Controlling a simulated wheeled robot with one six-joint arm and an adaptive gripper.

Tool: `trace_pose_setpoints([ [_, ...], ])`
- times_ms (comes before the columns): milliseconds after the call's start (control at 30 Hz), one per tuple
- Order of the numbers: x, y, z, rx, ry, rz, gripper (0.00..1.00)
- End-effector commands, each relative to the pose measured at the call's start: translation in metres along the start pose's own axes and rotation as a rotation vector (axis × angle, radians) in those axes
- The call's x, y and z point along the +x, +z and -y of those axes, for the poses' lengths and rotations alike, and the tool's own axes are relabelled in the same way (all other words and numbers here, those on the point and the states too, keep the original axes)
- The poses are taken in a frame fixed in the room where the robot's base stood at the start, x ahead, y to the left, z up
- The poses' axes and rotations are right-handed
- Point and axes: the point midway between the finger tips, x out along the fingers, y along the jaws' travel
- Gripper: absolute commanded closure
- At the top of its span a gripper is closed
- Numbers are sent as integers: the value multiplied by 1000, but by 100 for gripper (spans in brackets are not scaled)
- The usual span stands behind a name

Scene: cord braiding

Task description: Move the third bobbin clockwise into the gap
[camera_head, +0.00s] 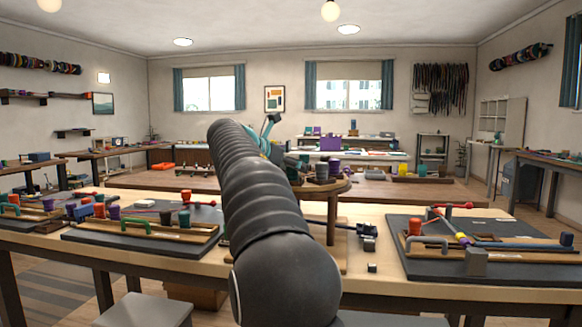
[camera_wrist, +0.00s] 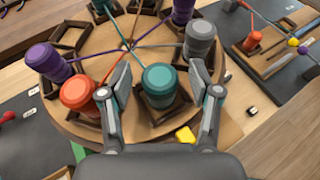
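The round wooden braiding disc (camera_wrist: 152,58) fills the middle of the wrist view, with cords running from its centre to bobbins in square dark holders. A teal bobbin (camera_wrist: 159,80) stands in a holder between the fingers of my gripper (camera_wrist: 161,78), which is open, with a gap on each side. An orange bobbin (camera_wrist: 79,94) and a purple bobbin (camera_wrist: 48,62) are to the left. A grey bobbin (camera_wrist: 200,38) is to the right; another purple bobbin (camera_wrist: 182,10) is at the top. An empty holder (camera_wrist: 70,33) shows at upper left. In the head view my arm hides part of the disc (camera_head: 336,187).
A yellow piece (camera_wrist: 185,134) lies at the disc's near edge. Dark boards with cord fixtures flank the disc, one on the right (camera_head: 415,270) and one on the left (camera_head: 90,238). A small dark block (camera_head: 372,268) lies on the table.

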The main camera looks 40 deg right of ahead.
Motion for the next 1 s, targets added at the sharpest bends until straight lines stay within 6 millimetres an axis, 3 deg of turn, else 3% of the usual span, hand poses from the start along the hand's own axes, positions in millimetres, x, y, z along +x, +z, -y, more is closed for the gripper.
trace_pose_setpoints([
  [367, -8, 0, -1, 0, 2, 0, 36],
  [800, -88, 0, -1, 0, 4, 0, 36],
  [1000, -112, 0, 0, -1, 2, 1, 36],
])
